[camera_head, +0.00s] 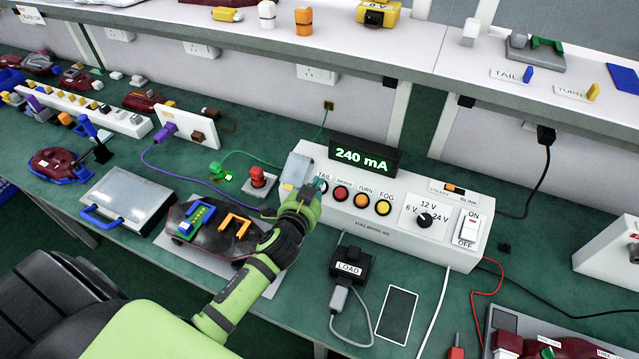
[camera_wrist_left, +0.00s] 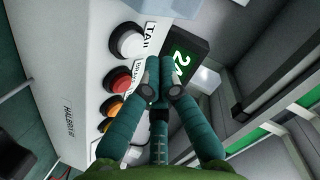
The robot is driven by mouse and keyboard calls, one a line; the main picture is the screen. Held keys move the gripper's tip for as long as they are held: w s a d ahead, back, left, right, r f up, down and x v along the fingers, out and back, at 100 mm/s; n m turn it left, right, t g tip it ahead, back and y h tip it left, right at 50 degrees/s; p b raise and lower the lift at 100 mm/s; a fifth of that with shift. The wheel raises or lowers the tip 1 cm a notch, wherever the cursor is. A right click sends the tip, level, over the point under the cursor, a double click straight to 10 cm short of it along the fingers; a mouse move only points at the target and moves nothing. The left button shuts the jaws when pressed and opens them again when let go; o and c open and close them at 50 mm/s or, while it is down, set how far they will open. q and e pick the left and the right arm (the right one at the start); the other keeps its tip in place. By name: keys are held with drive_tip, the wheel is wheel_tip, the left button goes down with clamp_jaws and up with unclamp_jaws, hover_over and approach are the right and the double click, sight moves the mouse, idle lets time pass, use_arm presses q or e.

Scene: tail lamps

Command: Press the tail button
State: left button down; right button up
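The white tail button (camera_wrist_left: 127,41) is on the sloped front of a white control box (camera_head: 440,236), beside the label TAIL. In the head view it is mostly hidden behind my left gripper (camera_head: 317,186). In the wrist view my left gripper (camera_wrist_left: 163,84) has its teal fingertips close together, with nothing seen between them. The tips appear to the right of the tail button and below it in that picture, apart from its cap. I cannot tell their height above the panel. My right gripper is not in view.
Red brake (camera_head: 341,193), orange turn (camera_head: 361,200) and yellow fog (camera_head: 383,208) buttons line up beside the tail button. A display (camera_head: 364,158) reads 240 mA. A voltage knob (camera_head: 425,220) and ON/OFF switch (camera_head: 469,228) are farther right. A black LOAD box (camera_head: 350,266) stands in front.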

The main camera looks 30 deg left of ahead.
use_arm(q)
drive_tip(key=s+r+p, duration=0.1)
drive_tip(key=r, duration=0.1)
drive_tip(key=s+r+p, duration=0.1)
drive_tip(key=r+p, duration=0.1)
drive_tip(key=shift+s, duration=0.15)
